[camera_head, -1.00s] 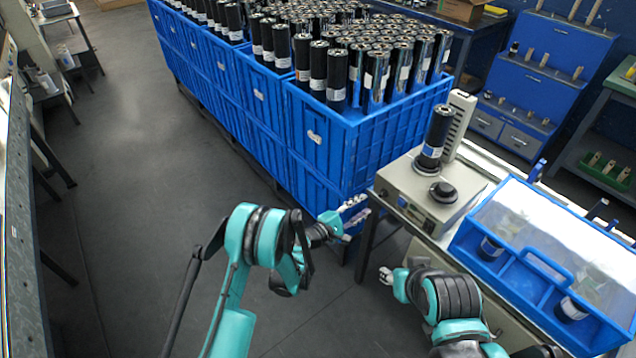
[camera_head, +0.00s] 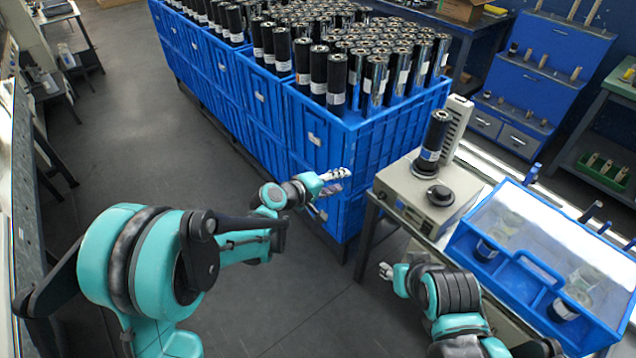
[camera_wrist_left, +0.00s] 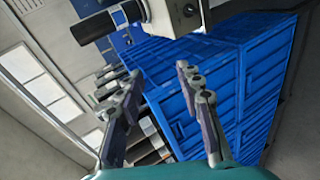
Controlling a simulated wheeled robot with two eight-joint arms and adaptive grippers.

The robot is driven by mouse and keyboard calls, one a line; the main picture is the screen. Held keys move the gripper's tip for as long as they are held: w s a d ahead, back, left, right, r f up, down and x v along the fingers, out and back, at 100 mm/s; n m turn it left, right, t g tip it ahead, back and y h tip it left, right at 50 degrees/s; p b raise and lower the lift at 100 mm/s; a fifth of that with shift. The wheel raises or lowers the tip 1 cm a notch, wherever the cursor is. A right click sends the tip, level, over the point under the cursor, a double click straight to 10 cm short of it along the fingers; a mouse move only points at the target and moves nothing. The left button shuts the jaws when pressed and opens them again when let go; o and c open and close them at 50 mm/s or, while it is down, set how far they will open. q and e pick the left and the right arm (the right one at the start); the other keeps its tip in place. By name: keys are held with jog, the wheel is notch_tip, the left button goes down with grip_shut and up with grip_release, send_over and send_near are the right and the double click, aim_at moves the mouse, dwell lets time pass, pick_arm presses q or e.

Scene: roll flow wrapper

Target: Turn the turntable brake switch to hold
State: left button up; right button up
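The turntable unit is a beige box (camera_head: 405,200) on the bench at the right, with a black roll (camera_head: 434,143) upright on top and a round black knob (camera_head: 440,195) beside it. Its front panel has a small dark display and controls; I cannot tell which one is the brake switch. My left gripper (camera_head: 342,181) is open and empty, left of the box and apart from it, in front of the blue crates. In the left wrist view its fingers (camera_wrist_left: 158,78) are spread, with the box (camera_wrist_left: 170,15) at the top edge. My right gripper (camera_head: 386,272) is low, below the bench's front; its fingers are too small to judge.
Blue crates (camera_head: 315,150) full of black rolls stand behind my left gripper. A blue case with a clear lid (camera_head: 545,235) sits right of the turntable unit. A blue rack (camera_head: 550,70) stands at the back right. The floor (camera_head: 150,140) at left is clear.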

pick_arm(q)
jog(key=s+a+r+m+y+p, duration=0.1)
jog(key=s+a+r+m+y, duration=0.1)
jog(key=s+a+r, duration=0.2)
jog(key=shift+s+a+r+g, duration=0.2)
jog(key=shift+s+a+g, duration=0.2)
jog(key=shift+s+a, duration=0.4)
jog(key=s+a+f+m+g+y, duration=0.1)
jog(key=s+a+m+y, duration=0.3)
jog(key=s+a, duration=1.4)
jog(key=s+y, duration=0.3)
jog(key=s, duration=0.1)
jog(key=shift+s+a+m+y, duration=0.15)
jog(key=shift+a+m+y, duration=0.1)
jog(key=shift+m+y, duration=0.15)
jog(key=shift+f, duration=0.1)
